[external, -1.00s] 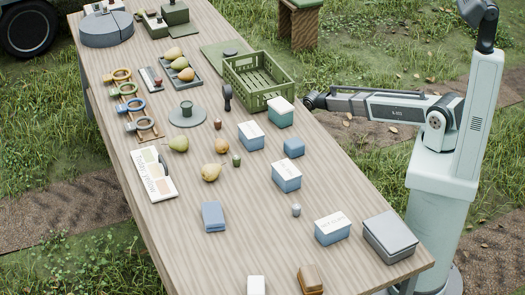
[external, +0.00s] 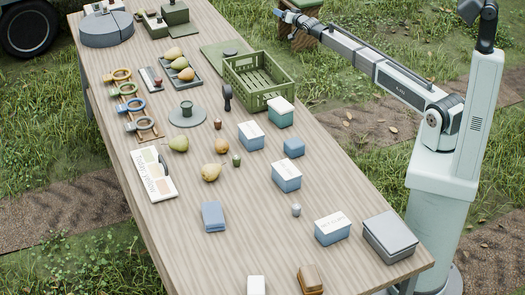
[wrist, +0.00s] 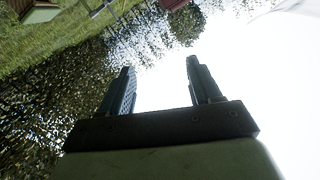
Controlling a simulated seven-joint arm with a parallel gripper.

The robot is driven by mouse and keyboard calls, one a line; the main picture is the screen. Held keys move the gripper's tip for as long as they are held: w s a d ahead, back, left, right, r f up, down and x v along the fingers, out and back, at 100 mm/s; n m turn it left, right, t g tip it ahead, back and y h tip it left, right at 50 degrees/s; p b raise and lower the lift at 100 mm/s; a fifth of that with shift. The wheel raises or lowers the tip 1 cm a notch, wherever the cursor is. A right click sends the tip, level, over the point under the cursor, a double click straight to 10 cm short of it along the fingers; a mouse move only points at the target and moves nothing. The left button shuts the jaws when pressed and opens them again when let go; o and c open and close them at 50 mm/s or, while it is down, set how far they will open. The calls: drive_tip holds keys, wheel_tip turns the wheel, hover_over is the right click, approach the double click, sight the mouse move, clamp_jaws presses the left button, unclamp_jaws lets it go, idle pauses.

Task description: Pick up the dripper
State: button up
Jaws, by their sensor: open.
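I cannot tell for sure which thing is the dripper. Possible ones are a dark green cup-like piece (external: 186,107) on a grey round plate (external: 187,120) near the table's middle, and several coloured rings (external: 134,105) on a wooden rack at the left edge. My gripper (wrist: 160,80) is open and empty in the wrist view, with sky, trees and grass beyond its fingers. In the external view my arm's end is raised beyond the table's right edge, at the top, well apart from these things. No table object shows in the wrist view.
A green crate (external: 277,103) stands at the table's right edge. Blue and green boxes, such as a white-topped one (external: 287,180), stand to its front. The table's front left is largely bare.

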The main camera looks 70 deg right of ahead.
drive_tip(key=w+a+n+g+y, duration=0.1)
drive_tip(key=w+a+n+y, duration=0.2)
drive_tip(key=a, duration=1.2)
drive_tip(key=w+a+n+y, duration=0.15)
drive_tip(key=w+a, duration=0.35)
drive_tip(key=a, duration=0.9)
drive_tip(key=s+a+f+n+g+y, duration=0.2)
drive_tip(key=a+n, duration=0.1)
drive_tip(key=a, duration=1.3)
drive_tip(key=s+a+f+n+g+y, duration=0.2)
drive_tip(key=s+a+n+y, duration=0.1)
drive_tip(key=a, duration=1.3)
drive_tip(key=s+a+n+g, duration=0.2)
drive_tip(key=s+a, duration=0.4)
drive_tip(key=a, duration=0.6)
drive_tip(key=n+g, duration=0.7)
drive_tip(key=n, duration=0.4)
hover_over(296, 207)
drive_tip(key=f, duration=0.1)
drive_tip(key=shift+m, duration=0.25)
drive_tip(key=shift+d+f, duration=0.15)
drive_tip(key=shift+f, duration=6.3)
